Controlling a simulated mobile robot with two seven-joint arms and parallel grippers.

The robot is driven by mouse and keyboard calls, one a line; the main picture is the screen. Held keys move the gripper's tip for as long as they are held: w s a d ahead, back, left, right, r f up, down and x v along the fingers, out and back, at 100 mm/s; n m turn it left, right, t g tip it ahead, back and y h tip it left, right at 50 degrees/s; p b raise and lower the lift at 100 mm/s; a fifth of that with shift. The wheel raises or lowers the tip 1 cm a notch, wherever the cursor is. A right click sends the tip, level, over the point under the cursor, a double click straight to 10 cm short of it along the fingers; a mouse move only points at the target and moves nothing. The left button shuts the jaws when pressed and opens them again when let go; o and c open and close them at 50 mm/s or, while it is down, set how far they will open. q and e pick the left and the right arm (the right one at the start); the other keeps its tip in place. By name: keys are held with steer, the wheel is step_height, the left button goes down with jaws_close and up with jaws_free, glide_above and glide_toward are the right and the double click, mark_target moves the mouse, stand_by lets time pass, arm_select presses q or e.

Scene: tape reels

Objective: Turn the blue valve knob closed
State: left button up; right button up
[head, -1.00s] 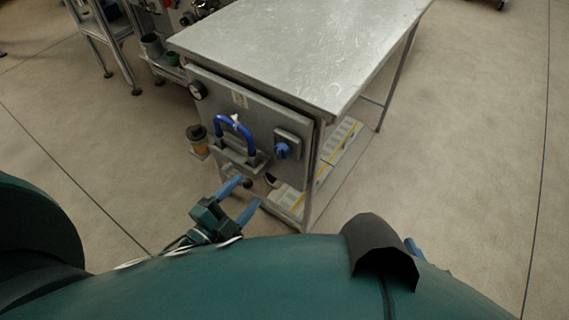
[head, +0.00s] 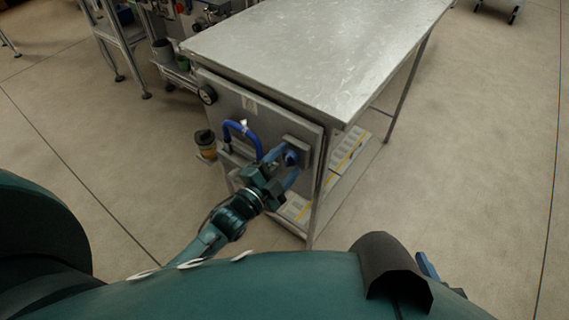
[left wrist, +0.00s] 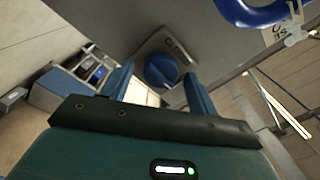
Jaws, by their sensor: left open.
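The blue valve knob (head: 291,158) sits on a small grey plate on the front panel of the metal table's unit. In the left wrist view the knob (left wrist: 161,70) shows just beyond and between the two fingertips. My left gripper (head: 281,168) is open, one blue finger on each side of the knob's line, close to the panel. I cannot tell whether the fingers touch the knob. My right gripper (head: 427,267) shows only as a bit of blue at the bottom right, mostly hidden behind my body.
A blue hose handle (head: 240,128) is on the panel left of the knob. A cup with a dark lid (head: 205,140) stands beside the panel. The metal tabletop (head: 330,45) is bare. Open floor lies right.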

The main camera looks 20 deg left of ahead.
arm_select(q)
steer(key=shift+c, duration=0.5)
steer(key=c, duration=0.9)
